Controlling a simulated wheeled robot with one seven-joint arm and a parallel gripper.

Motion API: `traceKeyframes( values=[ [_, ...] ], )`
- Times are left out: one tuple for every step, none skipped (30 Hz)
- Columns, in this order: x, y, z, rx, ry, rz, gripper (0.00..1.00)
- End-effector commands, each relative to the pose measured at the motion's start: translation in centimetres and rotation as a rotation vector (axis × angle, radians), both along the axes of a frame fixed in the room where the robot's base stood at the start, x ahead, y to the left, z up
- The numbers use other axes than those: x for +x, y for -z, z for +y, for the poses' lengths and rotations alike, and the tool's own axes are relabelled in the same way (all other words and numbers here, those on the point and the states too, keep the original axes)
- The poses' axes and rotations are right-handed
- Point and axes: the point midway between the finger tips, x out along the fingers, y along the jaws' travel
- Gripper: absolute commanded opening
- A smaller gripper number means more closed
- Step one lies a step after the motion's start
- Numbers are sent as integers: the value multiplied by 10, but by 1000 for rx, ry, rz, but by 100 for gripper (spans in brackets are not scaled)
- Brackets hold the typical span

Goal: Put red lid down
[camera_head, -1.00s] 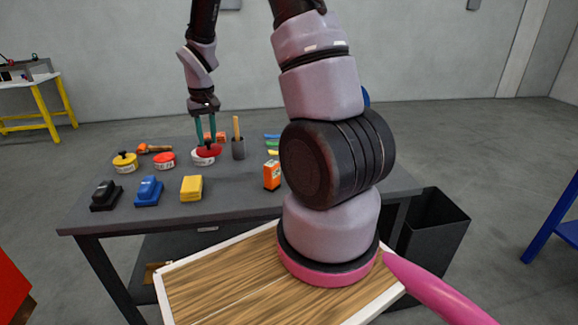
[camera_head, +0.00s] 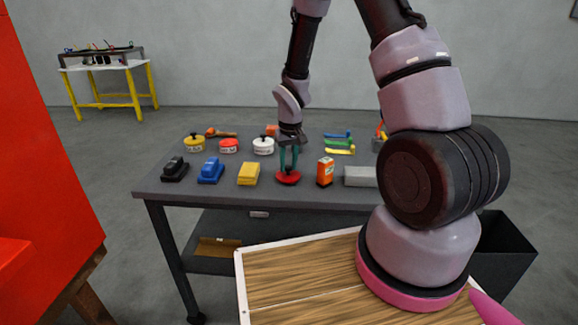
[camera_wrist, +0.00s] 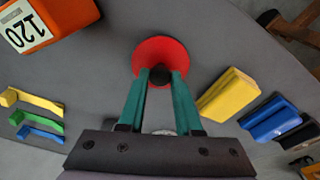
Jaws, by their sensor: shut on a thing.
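The red lid (camera_head: 288,178) is a round red disc with a dark knob. In the head view it is at the front middle of the grey table (camera_head: 185,190), between the yellow block and the orange box. My gripper (camera_head: 289,165) has green fingers, which are shut on the knob from above. In the wrist view the lid (camera_wrist: 160,57) shows flat below the fingertips (camera_wrist: 159,78). It is at or just above the table top; I cannot tell whether it touches.
A yellow block (camera_head: 249,174) is left of the lid, then a blue one (camera_head: 210,170) and a black one (camera_head: 174,168). An orange box (camera_head: 325,172) and a grey block (camera_head: 360,177) are to the right. Tubs with red (camera_head: 229,146) and yellow (camera_head: 194,142) lids stand behind.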

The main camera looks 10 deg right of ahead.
Motion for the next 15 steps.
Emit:
traceKeyframes(
  values=[
    [0, 6, 0, 0, -1, 1, 0],
    [0, 8, 0, 0, -1, 0, 0],
    [0, 9, 0, 0, 0, -1, 0],
    [0, 8, 0, 0, 0, -1, 0],
    [0, 8, 0, 0, 0, -1, 0],
    [0, 8, 0, 0, 0, -2, 0],
    [0, 8, 0, 0, 0, -1, 0],
    [0, 8, 0, 0, 0, -1, 0],
    [0, 8, 0, 0, 0, -1, 0],
    [0, 9, 0, 0, 0, -1, 0],
    [0, 10, 0, 0, 0, 0, 0],
    [0, 11, 0, 0, 0, 0, 0],
    [0, 11, 0, 0, 0, 0, 41],
    [0, 11, 0, 0, 0, -1, 52],
    [0, 11, 0, 0, 0, -1, 63]
  ],
)
